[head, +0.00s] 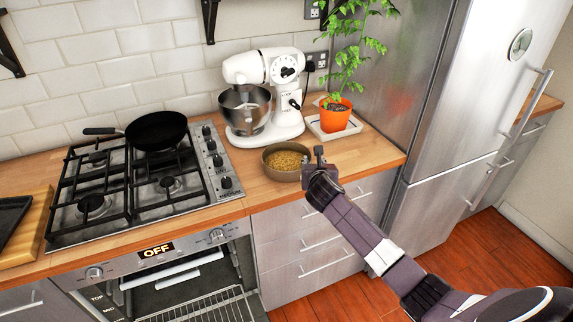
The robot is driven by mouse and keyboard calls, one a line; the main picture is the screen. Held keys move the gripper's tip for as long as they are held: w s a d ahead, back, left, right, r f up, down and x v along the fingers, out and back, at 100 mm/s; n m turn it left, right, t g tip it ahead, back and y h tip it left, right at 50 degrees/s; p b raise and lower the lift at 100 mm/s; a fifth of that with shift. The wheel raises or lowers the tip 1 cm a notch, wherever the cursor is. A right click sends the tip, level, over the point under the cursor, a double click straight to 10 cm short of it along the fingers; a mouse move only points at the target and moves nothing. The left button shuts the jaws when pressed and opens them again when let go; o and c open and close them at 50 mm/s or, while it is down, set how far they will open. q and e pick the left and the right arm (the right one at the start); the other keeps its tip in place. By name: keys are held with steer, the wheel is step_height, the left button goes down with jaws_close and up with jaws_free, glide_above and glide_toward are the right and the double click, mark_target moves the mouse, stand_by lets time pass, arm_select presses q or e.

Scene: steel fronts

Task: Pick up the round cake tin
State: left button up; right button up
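The round cake tin (279,174) stands upright on the wooden counter in front of the stand mixer. It is a shallow grey-brown tin with a golden-brown filling or inside. My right gripper (318,155) is at the tin's right edge, and its arm reaches in from the lower right. It overlaps the tin's right rim in the picture. I cannot tell whether the fingers touch the rim or are closed around it. My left gripper is not in view.
A white stand mixer (265,68) with a steel bowl is behind the tin. An orange plant pot (335,117) stands on a white tray at the back right. The gas hob (120,195) with a black pan (156,130) is to the left. The oven door below is open.

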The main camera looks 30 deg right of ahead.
steer(key=shift+x, duration=2.6)
steer(key=shift+a, duration=0.1)
jaws_close()
